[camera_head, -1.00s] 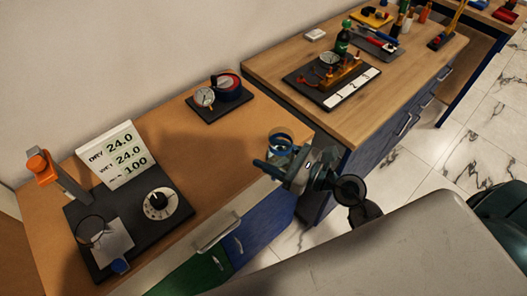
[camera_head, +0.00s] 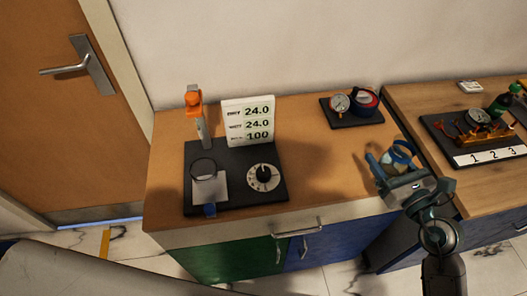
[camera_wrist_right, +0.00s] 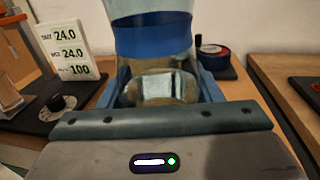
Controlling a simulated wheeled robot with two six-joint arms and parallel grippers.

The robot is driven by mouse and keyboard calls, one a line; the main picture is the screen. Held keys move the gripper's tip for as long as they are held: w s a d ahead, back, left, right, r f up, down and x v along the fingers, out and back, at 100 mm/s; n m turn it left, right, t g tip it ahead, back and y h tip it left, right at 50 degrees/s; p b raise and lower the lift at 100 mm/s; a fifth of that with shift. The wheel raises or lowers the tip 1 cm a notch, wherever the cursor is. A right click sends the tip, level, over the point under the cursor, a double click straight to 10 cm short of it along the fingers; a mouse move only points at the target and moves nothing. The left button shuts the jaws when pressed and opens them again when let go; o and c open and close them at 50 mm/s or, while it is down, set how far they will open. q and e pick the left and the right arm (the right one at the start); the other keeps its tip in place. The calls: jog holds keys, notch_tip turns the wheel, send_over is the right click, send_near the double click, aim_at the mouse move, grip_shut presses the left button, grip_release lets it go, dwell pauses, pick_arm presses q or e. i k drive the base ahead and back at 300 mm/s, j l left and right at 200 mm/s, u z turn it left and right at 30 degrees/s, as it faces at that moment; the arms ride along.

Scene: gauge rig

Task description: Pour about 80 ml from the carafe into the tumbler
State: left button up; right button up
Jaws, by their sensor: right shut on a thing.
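The carafe (camera_head: 402,153), a clear glass vessel with a blue band, is in my right gripper (camera_head: 396,168) near the right front corner of the brown worktop. The gripper is shut on it. In the right wrist view the carafe (camera_wrist_right: 152,42) stands between the two blue fingers, its top cut off by the frame; I cannot tell its liquid level. The tumbler (camera_head: 204,180), a clear glass with a dark rim, stands on a pale square plate on the black board at left, well apart from the carafe. My left gripper is not in view.
Behind the tumbler are an orange-topped post (camera_head: 194,102) and a white number display (camera_head: 249,122). A dial (camera_head: 263,177) is right of the tumbler. A gauge board (camera_head: 352,111) lies at the back right. The worktop between the dial and the carafe is clear.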

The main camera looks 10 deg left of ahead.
aim_at(203, 172)
jog(key=k+j, duration=0.25)
jog(key=j, duration=0.15)
jog(key=k+j, duration=0.2)
jog(key=j, duration=0.15)
jog(key=k+j, duration=0.25)
jog(key=j, duration=0.15)
jog(key=i+j, duration=0.1)
jog(key=j, duration=0.25)
jog(key=i+j, duration=0.15)
jog(key=j, duration=0.2)
